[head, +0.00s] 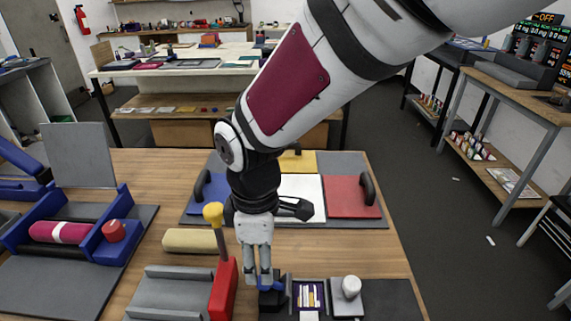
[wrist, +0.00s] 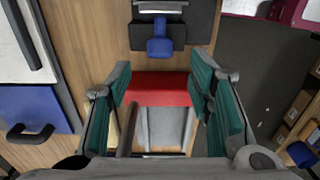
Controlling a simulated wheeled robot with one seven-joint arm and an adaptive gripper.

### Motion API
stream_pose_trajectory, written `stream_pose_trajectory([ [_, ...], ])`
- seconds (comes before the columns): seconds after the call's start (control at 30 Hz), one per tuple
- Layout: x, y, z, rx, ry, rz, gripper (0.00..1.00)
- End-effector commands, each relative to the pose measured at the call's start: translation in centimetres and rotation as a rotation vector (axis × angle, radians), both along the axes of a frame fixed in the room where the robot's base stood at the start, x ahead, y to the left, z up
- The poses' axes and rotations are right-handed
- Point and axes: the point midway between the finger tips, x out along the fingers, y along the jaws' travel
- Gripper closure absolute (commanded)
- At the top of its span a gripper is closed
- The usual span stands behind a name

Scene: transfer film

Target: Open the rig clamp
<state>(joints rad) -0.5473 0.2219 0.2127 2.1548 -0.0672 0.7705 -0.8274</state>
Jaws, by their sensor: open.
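The rig clamp has a grey bed (head: 172,291), a red bar (head: 223,290) along its right side and a lever (head: 221,240) with a yellow knob (head: 213,213). The lever stands roughly upright from the bar. My gripper (head: 258,283) points down just right of the red bar in the head view, its fingers apart. In the wrist view, the red bar (wrist: 160,88) and grey bed (wrist: 163,126) show between the open teal finger pads (wrist: 163,90). The dark lever (wrist: 127,130) shows near the left finger; its knob is hidden. Nothing is held.
A beige cylinder (head: 189,240) lies behind the clamp. Coloured panels with dark handles lie farther back.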

Motion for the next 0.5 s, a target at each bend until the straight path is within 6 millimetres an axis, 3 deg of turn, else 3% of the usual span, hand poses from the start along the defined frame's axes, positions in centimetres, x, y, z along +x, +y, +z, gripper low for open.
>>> stream_pose_trajectory([
  [0.2,-0.1,-0.1,-4.1,-0.003,0.005,-0.001,0.53],
  [0.5,0.0,0.0,-6.6,-0.001,0.002,-0.002,0.53],
])
